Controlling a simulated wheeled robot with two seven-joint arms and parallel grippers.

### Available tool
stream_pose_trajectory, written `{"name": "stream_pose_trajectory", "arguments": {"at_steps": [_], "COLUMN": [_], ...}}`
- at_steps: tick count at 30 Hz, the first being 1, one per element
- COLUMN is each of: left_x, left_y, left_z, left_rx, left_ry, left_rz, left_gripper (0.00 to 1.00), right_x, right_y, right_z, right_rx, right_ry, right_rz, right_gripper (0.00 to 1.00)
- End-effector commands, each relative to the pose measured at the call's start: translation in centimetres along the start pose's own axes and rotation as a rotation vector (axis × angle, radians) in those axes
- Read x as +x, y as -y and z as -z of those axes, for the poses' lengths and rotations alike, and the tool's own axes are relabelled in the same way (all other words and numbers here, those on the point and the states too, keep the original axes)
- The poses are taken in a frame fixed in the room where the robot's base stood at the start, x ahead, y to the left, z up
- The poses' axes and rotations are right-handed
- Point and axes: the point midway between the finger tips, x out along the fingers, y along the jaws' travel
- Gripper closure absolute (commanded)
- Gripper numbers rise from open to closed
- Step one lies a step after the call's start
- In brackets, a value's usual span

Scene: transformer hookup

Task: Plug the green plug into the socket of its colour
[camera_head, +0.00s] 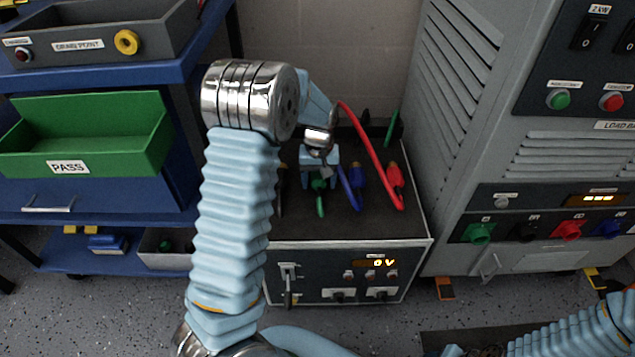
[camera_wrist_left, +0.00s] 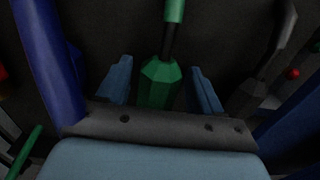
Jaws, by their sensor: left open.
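The green plug (camera_head: 318,184) is on the dark top of the low cabinet (camera_head: 390,228). In the left wrist view the green plug (camera_wrist_left: 160,85) sits between the two light blue fingers of my left gripper (camera_wrist_left: 162,88). The fingers stand apart with a gap on each side of it. In the head view my left gripper (camera_head: 319,165) points down over the plug and partly hides it. The green socket (camera_head: 478,232) is at the left of the socket row on the grey load cabinet. My right arm shows at the lower right; its gripper is barely visible at the bottom edge.
A blue plug (camera_head: 355,172) and a red plug (camera_head: 395,175) with a red cable stand right of the green one. Black (camera_head: 527,228), red (camera_head: 570,230) and blue (camera_head: 609,228) sockets continue the row. A green PASS bin (camera_head: 85,140) is on the left shelf.

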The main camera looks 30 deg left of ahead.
Motion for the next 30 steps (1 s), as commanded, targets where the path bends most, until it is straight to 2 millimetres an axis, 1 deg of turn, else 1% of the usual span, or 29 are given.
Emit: {"name": "stream_pose_trajectory", "arguments": {"at_steps": [5, 6, 8, 12, 14, 15, 20, 30], "left_x": [0.0, 0.0, 0.0, 0.0, 0.0, -0.1, -0.6, -3.7], "left_y": [0.0, 0.0, 0.0, 0.0, 0.0, 0.0, 0.0, 0.0], "left_z": [0.0, 0.0, 0.0, 0.0, 0.0, 0.0, 0.0, 0.0], "left_rx": [0.000, 0.000, 0.000, 0.000, 0.000, 0.000, 0.000, 0.000], "left_ry": [0.000, 0.000, 0.000, 0.000, 0.000, 0.000, -0.001, -0.001], "left_rz": [0.000, 0.000, 0.000, 0.000, 0.000, 0.000, -0.001, -0.001], "left_gripper": [0.34, 0.36, 0.45, 0.66, 0.75, 0.78, 0.79, 0.79], "right_x": [-0.1, -0.1, -0.1, 0.0, 0.0, 0.0, -0.5, -2.9], "right_y": [0.0, 0.0, 0.0, 0.0, 0.0, 0.0, 0.2, 1.1], "right_z": [0.0, 0.0, 0.0, 0.0, 0.0, 0.0, 0.0, 0.1], "right_rx": [0.000, 0.000, 0.000, 0.000, 0.000, 0.000, 0.000, 0.000], "right_ry": [0.000, 0.000, 0.000, 0.000, 0.000, 0.000, 0.000, 0.000], "right_rz": [0.000, 0.000, 0.000, 0.000, 0.000, 0.000, 0.000, 0.000], "right_gripper": [0.57, 0.57, 0.57, 0.57, 0.57, 0.57, 0.57, 0.57]}}
